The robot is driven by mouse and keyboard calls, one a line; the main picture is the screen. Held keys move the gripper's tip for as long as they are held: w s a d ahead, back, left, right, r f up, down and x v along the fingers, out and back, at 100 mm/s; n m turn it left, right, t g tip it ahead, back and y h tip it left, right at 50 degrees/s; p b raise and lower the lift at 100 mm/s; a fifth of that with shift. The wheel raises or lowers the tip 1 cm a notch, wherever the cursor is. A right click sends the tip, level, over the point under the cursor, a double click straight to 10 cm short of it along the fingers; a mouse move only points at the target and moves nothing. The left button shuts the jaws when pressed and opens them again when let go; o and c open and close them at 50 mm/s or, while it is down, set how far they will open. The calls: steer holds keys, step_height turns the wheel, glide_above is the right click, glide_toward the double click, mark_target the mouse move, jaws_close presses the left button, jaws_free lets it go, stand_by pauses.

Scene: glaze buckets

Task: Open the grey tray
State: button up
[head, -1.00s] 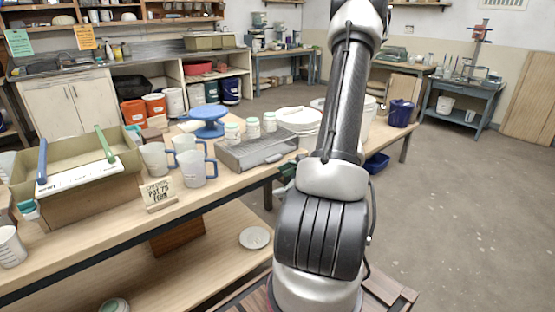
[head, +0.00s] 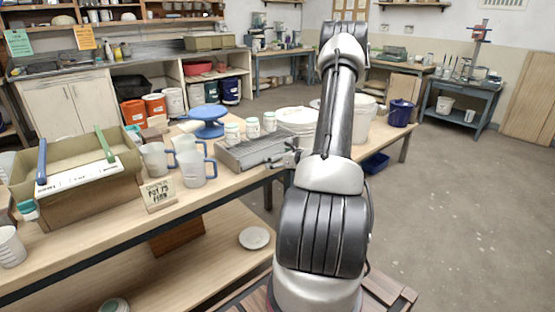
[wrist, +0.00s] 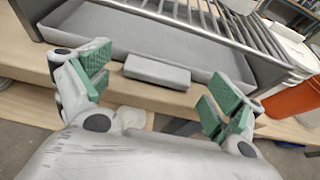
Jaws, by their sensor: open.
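The grey tray (head: 226,155) sits low in a grey metal rack (head: 258,147) at the right part of the workbench. In the wrist view, the tray's grey floor (wrist: 130,40) shows in front of and under the rack's bars (wrist: 205,18). A blocky grey handle (wrist: 157,72) stands out from the middle of its front. My gripper (wrist: 158,82) is open, with one green-padded finger to each side of the handle and clear space between. The head view shows my gripper (head: 290,160) at the rack's near right side. I cannot tell how far out the tray is.
White jars (head: 252,128) stand behind the rack, and jugs (head: 196,167) with blue handles stand left of it. An orange bucket (wrist: 291,99) shows at the wrist view's right.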

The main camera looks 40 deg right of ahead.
steer(key=shift+w, duration=0.15)
steer(key=c, duration=1.5)
steer(key=shift+o, duration=0.2)
steer(key=s, duration=1.4)
steer(key=shift+s, duration=0.3)
steer(key=o, duration=1.5)
steer(key=shift+c, duration=0.2)
